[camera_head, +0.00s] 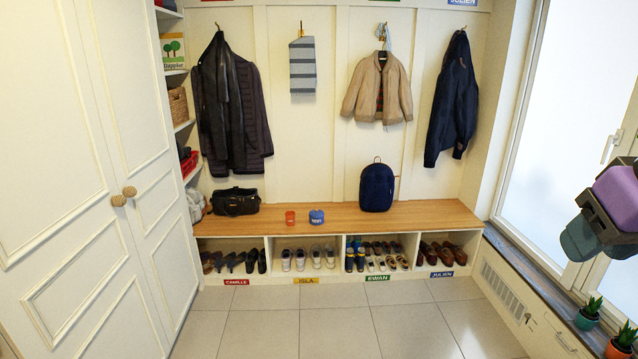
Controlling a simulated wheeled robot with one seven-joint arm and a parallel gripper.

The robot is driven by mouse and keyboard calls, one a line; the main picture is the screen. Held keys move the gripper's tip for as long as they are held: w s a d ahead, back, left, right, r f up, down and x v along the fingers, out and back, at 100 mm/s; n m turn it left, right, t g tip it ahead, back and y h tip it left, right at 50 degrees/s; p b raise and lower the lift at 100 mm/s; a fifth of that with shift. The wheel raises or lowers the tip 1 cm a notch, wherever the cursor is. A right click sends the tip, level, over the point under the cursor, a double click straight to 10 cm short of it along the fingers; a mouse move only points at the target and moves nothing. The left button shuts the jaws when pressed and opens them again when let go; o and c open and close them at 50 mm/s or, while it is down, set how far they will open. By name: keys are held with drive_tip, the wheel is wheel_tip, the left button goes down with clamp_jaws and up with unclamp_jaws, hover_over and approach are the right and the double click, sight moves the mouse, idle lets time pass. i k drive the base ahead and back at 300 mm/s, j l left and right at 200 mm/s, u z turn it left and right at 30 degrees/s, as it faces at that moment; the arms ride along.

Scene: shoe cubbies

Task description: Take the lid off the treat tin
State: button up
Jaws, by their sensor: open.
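The small round blue tin (316,216), which I take to be the treat tin, stands upright on the wooden bench top (420,214), left of the middle. It has pale lettering on its front, and its top looks closed; the lid's edge is too small to make out. A small red-orange container (290,217) stands just left of it, with a narrow gap between. Part of my arm shows at the right edge, far from the tin.
A black bag (235,201) is on the bench's left end, and a navy backpack (377,187) stands right of the tin. Shoe cubbies (334,243) are below. Closed doors (75,190) flank the left; potted plants (588,313) sit at lower right. The tiled floor (330,325) is clear.

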sight(316, 213)
drive_tip(key=i, duration=1.8)
drive_tip(key=i+l+u, duration=0.1)
drive_tip(key=i+u, duration=0.35)
drive_tip(key=i+l+u, duration=0.4)
drive_tip(key=i, duration=0.25)
drive_tip(key=i+l+u, duration=0.9)
drive_tip(key=l, duration=0.25)
